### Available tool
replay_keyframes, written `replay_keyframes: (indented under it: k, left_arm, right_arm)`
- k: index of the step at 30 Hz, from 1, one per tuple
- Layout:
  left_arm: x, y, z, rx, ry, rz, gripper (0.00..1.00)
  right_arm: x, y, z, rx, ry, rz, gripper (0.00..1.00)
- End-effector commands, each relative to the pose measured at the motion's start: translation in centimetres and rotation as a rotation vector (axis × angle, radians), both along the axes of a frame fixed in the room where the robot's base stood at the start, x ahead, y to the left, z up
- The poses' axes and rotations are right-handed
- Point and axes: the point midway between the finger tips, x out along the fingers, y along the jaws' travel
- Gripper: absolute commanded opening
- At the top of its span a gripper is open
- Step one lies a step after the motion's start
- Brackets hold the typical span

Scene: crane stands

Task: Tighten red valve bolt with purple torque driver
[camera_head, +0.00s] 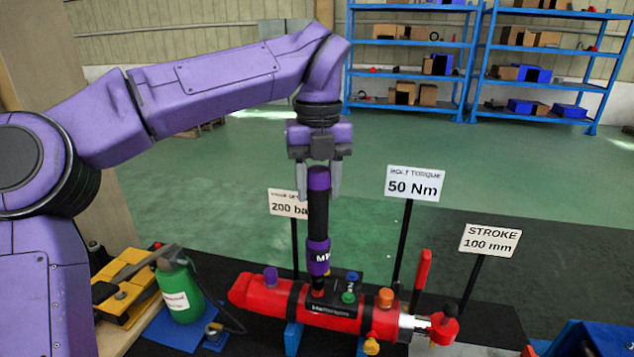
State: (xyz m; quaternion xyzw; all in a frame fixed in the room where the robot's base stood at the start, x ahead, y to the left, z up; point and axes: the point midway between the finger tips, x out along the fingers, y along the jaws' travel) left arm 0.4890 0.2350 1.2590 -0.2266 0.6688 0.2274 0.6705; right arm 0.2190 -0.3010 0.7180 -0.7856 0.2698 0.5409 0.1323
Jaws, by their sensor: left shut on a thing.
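My left gripper (319,190) points down and is shut on the purple and black torque driver (318,215). The driver stands upright, with its lower end at the black valve block (335,307) on top of the red hydraulic cylinder (262,291). The driver's tip covers most of the red valve bolt (317,293), and I cannot tell whether it is seated on the bolt. A green bolt (348,297) and a blue one (352,277) stand just to the right. My right gripper is not in view.
Signs reading 50 Nm (414,184), 200 bar (287,204) and STROKE 100 mm (489,241) stand on posts behind the cylinder. A green bottle (181,292) and a yellow pump (122,283) stand at left. Blue shelves (408,70) are far back.

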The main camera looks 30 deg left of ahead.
Motion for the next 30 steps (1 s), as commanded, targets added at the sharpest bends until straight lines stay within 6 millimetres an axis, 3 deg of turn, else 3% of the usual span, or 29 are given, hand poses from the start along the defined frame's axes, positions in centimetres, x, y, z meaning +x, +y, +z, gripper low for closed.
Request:
replay_keyframes:
  k: [30]
  left_arm:
    - [0.0,0.0,-1.0,-0.001,-0.002,0.0,0.0]
  right_arm:
    - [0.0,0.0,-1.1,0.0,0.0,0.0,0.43]
